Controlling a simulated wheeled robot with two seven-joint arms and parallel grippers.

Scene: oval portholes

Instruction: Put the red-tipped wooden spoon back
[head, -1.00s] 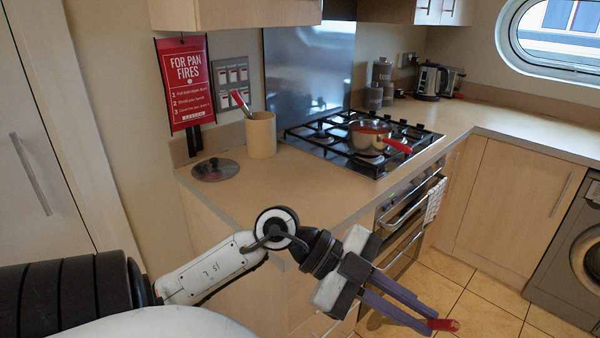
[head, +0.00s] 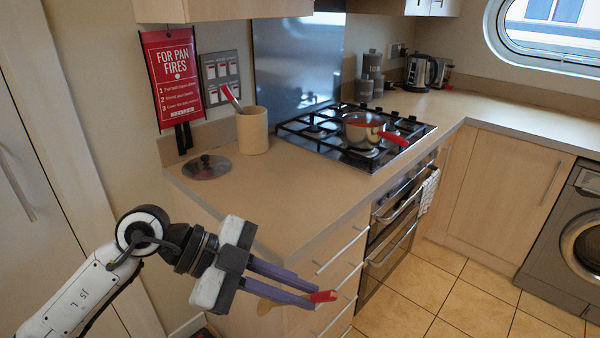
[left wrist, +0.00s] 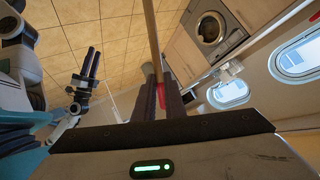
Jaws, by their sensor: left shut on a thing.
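My left gripper (head: 312,297) is shut on the red-tipped wooden spoon, whose red tip (head: 324,296) shows at the fingertips in the head view. A piece of pale wood shows below the fingers. In the left wrist view the spoon's wooden shaft (left wrist: 152,40) runs up from between the fingers, its red part beside them. The gripper is in front of the counter corner, below the worktop. A cream crock (head: 253,132) stands upright on the counter, with one red-handled utensil (head: 232,98) leaning in it. My right gripper (left wrist: 91,68) shows dark in the left wrist view; its opening is unclear.
A round lid (head: 207,168) lies left of the crock. A pan (head: 363,131) with a red handle sits on the gas hob (head: 330,140). The worktop (head: 270,195) in front of the crock is clear. Drawer handles stick out below its front edge.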

